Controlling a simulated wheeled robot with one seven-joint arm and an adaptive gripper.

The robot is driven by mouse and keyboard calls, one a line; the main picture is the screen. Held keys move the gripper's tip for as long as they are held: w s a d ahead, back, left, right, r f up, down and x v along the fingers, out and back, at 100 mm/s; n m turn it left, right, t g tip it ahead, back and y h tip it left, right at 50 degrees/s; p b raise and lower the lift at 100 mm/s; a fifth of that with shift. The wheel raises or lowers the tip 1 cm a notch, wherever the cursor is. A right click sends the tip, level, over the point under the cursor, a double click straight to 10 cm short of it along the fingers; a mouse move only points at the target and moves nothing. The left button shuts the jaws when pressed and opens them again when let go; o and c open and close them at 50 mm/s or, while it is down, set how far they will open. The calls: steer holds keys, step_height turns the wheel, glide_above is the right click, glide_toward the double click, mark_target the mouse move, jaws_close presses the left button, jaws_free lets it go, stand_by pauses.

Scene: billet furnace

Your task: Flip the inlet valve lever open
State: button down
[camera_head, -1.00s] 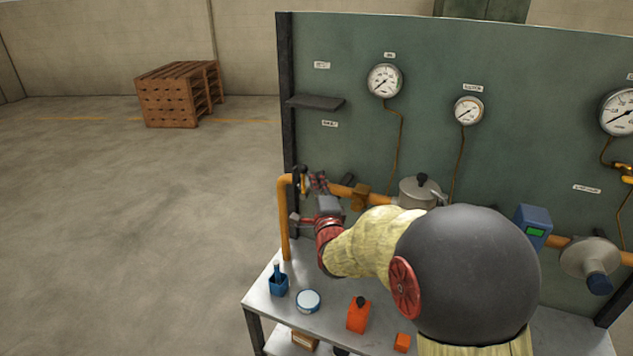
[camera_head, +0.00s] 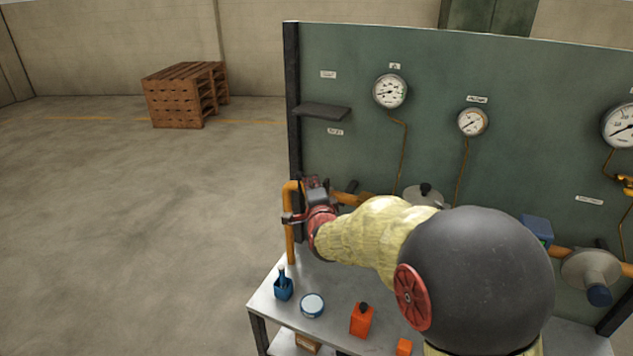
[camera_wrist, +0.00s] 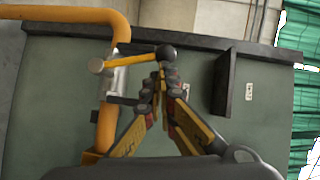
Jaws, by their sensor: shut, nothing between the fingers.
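The inlet valve sits on the orange-yellow pipe (camera_wrist: 108,118) at the left end of the panel. In the wrist view its yellow lever (camera_wrist: 128,57) lies across the pipe, with a round black knob at its right end. My gripper (camera_wrist: 160,72) is shut and empty, its fingertips just below the knob in the picture; I cannot tell whether they touch it. In the head view my gripper (camera_head: 316,186) is in front of the pipe (camera_head: 291,225) and hides the lever.
A dark shelf (camera_head: 322,111) juts from the panel above my gripper. Gauges (camera_head: 390,91) hang on the panel. Open floor lies left.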

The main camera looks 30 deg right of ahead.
mark_target(301, 177)
steer(key=w+a+n+g+p, duration=0.1)
steer(key=p, duration=0.2)
steer(key=w+a+n+g+p, duration=0.1)
steer(key=p, duration=0.2)
steer(key=shift+w+r+n, duration=0.25)
steer(key=shift+r+n, duration=0.05)
steer(key=shift+r, duration=0.1)
steer(key=w+a+f+n+g+h+p, duration=0.2)
steer(key=w+a+f+n+g+p, duration=0.2)
steer(key=p, duration=1.9)
steer(key=shift+w+f+n+g+h, duration=0.3)
steer(key=shift+w+f+n+g, duration=0.2)
steer(key=shift+w+n+g, duration=0.15)
steer(key=shift+f, duration=0.2)
